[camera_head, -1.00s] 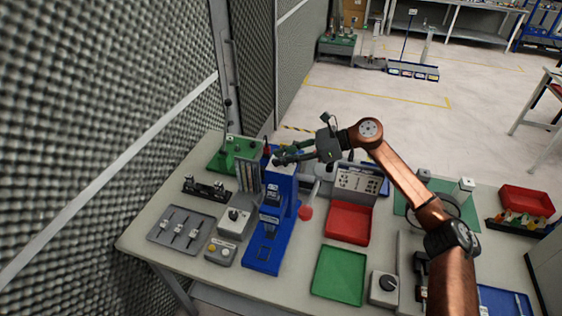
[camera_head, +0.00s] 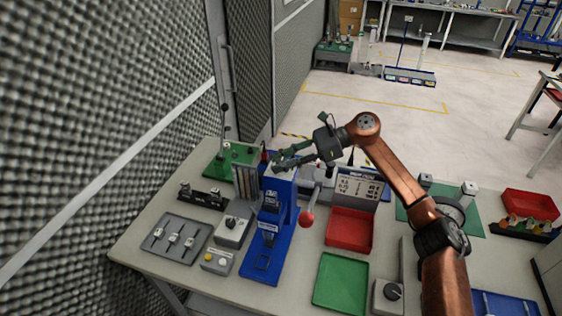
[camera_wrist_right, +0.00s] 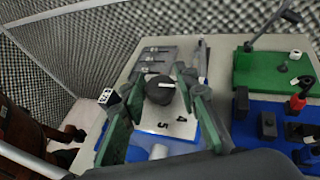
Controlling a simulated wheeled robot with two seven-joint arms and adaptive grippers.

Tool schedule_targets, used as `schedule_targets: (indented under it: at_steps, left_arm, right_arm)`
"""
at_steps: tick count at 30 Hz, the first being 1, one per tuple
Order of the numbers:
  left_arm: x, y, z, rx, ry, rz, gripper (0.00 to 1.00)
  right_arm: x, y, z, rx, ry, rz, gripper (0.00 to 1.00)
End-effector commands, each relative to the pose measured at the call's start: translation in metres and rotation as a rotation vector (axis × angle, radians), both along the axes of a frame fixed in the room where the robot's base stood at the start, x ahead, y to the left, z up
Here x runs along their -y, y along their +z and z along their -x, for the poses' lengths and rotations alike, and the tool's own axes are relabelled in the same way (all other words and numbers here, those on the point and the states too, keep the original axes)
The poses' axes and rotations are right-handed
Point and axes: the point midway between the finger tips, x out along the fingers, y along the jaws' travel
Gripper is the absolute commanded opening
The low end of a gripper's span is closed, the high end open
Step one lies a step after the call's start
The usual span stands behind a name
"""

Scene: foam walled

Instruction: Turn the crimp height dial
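The crimp height dial, a dark round knob (camera_wrist_right: 160,90) with a pale mark, sits on a light grey plate with the numerals 4 and 5 in the right wrist view. That plate appears to be on top of the blue press (camera_head: 272,222), where my gripper largely hides the knob in the head view. My right gripper (camera_head: 279,160) is over the top of the press. Its dark green fingers are apart, one on each side of the knob, in the wrist view (camera_wrist_right: 162,105). Contact cannot be told. My left gripper is not in view.
The press's red-balled lever (camera_head: 306,218) sticks out to its right. A grey box with a black knob (camera_head: 232,224) stands to its left. A green base with an upright lever (camera_head: 230,158) stands behind. Red (camera_head: 349,232) and green (camera_head: 340,283) trays lie to the right.

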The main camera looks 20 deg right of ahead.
Motion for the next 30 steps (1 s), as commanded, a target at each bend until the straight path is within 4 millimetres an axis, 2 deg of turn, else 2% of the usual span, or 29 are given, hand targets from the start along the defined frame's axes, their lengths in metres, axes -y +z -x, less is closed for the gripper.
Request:
schedule_targets:
  at_steps: [5,13,16,20,30]
  left_arm:
    - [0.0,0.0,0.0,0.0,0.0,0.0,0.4]
    - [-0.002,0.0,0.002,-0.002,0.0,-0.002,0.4]
    - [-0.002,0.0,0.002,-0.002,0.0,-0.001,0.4]
    - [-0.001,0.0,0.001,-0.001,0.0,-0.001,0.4]
    - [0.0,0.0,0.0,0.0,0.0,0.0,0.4]
  right_arm:
    - [0.0,0.0,0.0,0.0,0.0,0.0,0.41]
    - [0.001,0.0,0.0,0.0,0.0,0.0,0.41]
    - [0.007,0.003,0.001,-0.001,0.0,0.0,0.41]
    - [0.026,0.011,0.005,0.001,-0.003,0.0,0.41]
    - [0.087,0.037,0.017,0.0,-0.002,-0.001,0.41]
